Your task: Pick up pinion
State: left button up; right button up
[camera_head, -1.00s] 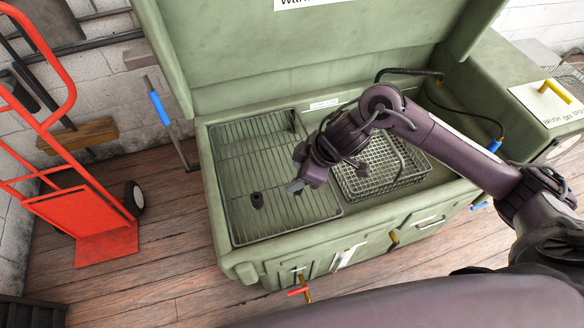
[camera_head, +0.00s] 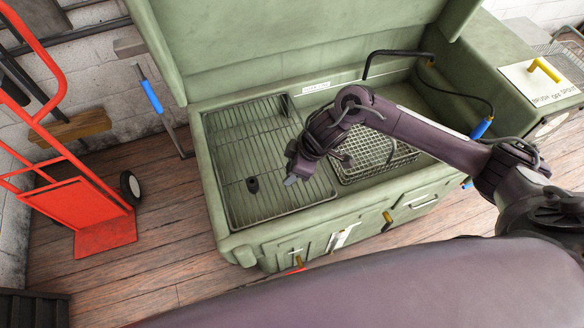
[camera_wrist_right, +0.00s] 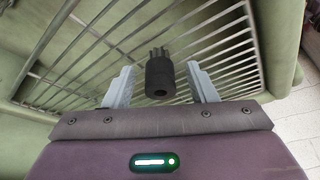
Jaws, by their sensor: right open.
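The pinion (camera_head: 252,185) is a small dark cylinder on the wire rack (camera_head: 232,130) in the left part of the green washer basin. In the right wrist view the pinion (camera_wrist_right: 160,76) shows a round dark end with a hole and thin prongs behind it. My right gripper (camera_head: 291,180) is to the right of the pinion in the head view. In the right wrist view my right gripper (camera_wrist_right: 160,84) is open, one finger on each side of the pinion, with gaps on both sides. My left gripper is not in view.
A wire basket (camera_head: 372,155) stands in the right part of the basin, under my right forearm. The basin's front rim (camera_head: 300,222) is near the gripper. A black hose (camera_head: 455,92) curves at the back right. A red hand truck (camera_head: 80,210) stands left.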

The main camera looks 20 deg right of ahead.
grip_shut()
jog(key=shift+r, duration=0.1)
